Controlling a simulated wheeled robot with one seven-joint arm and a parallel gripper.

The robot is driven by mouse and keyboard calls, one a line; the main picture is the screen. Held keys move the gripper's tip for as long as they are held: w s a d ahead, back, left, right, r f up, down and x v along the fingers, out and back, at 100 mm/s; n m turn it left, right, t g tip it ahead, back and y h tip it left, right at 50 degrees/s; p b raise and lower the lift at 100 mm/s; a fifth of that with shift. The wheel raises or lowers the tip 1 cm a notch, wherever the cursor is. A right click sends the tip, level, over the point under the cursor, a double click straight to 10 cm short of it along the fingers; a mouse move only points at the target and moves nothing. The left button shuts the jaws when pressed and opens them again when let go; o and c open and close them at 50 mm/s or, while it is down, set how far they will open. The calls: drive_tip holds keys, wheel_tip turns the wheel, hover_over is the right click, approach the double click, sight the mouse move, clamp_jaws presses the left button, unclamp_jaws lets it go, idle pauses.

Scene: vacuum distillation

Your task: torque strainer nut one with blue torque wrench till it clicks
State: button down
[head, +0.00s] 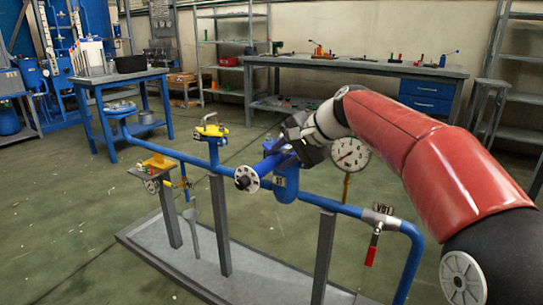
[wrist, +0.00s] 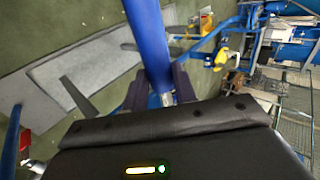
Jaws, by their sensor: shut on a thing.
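My gripper (head: 303,148) is over the blue pipe run, just above the strainer (head: 286,186), a blue body with an ST tag. It is shut on the blue torque wrench, whose blue bar (wrist: 149,38) runs away between my fingers (wrist: 160,90) in the wrist view. A silver part of it shows at the fingers. In the head view a blue bar slopes down left from my gripper towards a round grey flange (head: 247,178) with a dark centre. Strainer nut one cannot be singled out, and whether the wrench touches a nut cannot be told.
A pressure gauge (head: 349,154) stands close right of my gripper. A yellow-handled valve (head: 211,128) and a red-levered valve (head: 376,225) sit on the pipe. A workbench (head: 358,68) with tools stands behind. Open floor lies left of the grey base plate (head: 196,268).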

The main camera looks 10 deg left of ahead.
drive_tip(key=shift+s+d+r+n+g, duration=0.1)
drive_tip(key=shift+d+n+g, duration=0.15)
drive_tip(key=shift+d, duration=0.1)
drive_tip(key=shift+s+d+r+n+g, duration=0.1)
drive_tip(key=shift+d+n+g, duration=0.05)
drive_tip(key=shift+d+n, duration=0.15)
drive_tip(key=w+d+n+g+p, duration=0.2)
drive_tip(key=d+n+g+p, duration=0.3)
drive_tip(key=d+n, duration=0.3)
drive_tip(key=d+g, duration=0.1)
drive_tip(key=d, duration=0.3)
drive_tip(key=shift+f+g+p, duration=0.15)
drive_tip(key=shift+g+p, duration=0.25)
